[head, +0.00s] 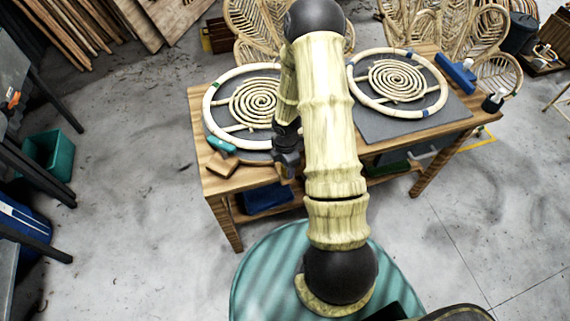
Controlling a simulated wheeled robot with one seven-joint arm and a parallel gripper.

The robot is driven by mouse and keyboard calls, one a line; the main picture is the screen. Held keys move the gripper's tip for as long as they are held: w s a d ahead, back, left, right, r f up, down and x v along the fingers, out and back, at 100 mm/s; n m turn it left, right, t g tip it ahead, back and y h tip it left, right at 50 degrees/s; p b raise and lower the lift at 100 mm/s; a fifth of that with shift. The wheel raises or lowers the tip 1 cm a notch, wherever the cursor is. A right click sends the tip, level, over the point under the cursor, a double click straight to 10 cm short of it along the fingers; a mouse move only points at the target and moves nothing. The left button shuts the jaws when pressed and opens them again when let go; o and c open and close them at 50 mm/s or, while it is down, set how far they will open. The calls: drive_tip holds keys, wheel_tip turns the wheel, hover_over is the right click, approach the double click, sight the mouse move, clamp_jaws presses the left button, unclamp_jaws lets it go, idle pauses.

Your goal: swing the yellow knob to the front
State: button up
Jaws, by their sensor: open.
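I cannot make out a yellow knob in the head view; my arm hides part of the workbench (198,125). My gripper (288,164) is small and dark here, pointing down near the bench's front edge, just right of the left rattan ring (210,112). It is open, and I see nothing between its fingers. The left ring surrounds a rattan spiral (258,100) and carries a green band. The right rattan ring (439,101) surrounds a second spiral (397,80) and carries blue bands.
A teal tool (221,144) and a brown block (221,164) lie at the bench's front left. Rattan chairs (245,25) stand behind.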

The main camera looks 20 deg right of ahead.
wheel_tip(320, 180, up, 17)
drive_tip(key=p, duration=0.2)
drive_tip(key=shift+s+r, duration=0.15)
idle(0.3)
idle(0.4)
drive_tip(key=s+a+r+m+t, duration=0.2)
drive_tip(key=s+a+r+m, duration=0.6)
drive_tip(key=m, duration=1)
wheel_tip(320, 180, up, 2)
drive_tip(key=shift+s+a+r+t, duration=0.15)
drive_tip(key=shift+s+a+t, duration=0.2)
drive_tip(key=shift+s, duration=0.5)
drive_tip(key=shift+w, duration=0.1)
